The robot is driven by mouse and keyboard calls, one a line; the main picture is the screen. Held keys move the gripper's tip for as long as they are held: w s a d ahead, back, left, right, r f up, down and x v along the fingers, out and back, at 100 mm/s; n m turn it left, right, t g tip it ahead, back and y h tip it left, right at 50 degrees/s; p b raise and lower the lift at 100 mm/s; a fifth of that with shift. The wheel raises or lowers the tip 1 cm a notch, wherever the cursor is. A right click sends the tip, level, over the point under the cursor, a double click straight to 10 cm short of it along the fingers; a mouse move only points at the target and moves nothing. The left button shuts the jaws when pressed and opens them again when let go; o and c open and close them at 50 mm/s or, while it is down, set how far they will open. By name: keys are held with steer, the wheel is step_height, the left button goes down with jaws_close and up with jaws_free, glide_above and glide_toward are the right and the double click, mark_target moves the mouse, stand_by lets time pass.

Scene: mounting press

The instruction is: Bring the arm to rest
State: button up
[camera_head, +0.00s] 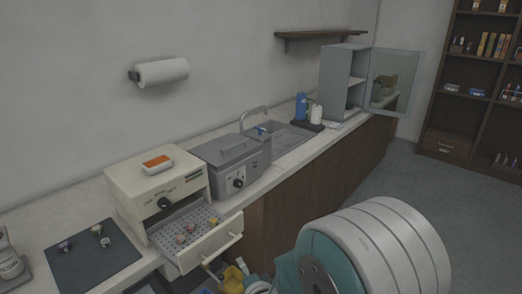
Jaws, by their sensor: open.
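A large white and teal rounded part of my own arm (375,250) fills the lower right foreground, close to the camera. My gripper is not in view, so its jaws and its place relative to the counter cannot be seen. The arm part hides some of the floor and the lower front of the counter.
A cream box unit (158,190) on the counter has its perforated drawer (210,247) pulled out, holding several small pieces. A grey lidded machine (232,165), a sink (285,137) and an open-doored cabinet (342,80) stand beyond. Floor (395,170) is clear at right.

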steer(key=s+d+r+n+g+h, duration=0.2)
steer(key=d+r+n, duration=0.1)
steer(key=d+r, duration=0.25)
steer(key=s+d+r+n+g+h, duration=0.1)
steer(key=s+d+r+n+h, duration=0.1)
steer(key=d+r, duration=0.3)
steer(key=s+d+r+n+g+h, duration=0.1)
steer(key=s+d+r+n+g, duration=0.1)
steer(key=s+d, duration=0.3)
steer(key=s+d+r+n+g+h, duration=0.1)
steer(key=s+d+r+n+g, duration=0.2)
steer(key=s, duration=0.8)
steer(key=shift+s+d+r+n, duration=0.2)
steer(key=shift+s+d+n, duration=0.1)
steer(key=shift+d, duration=0.75)
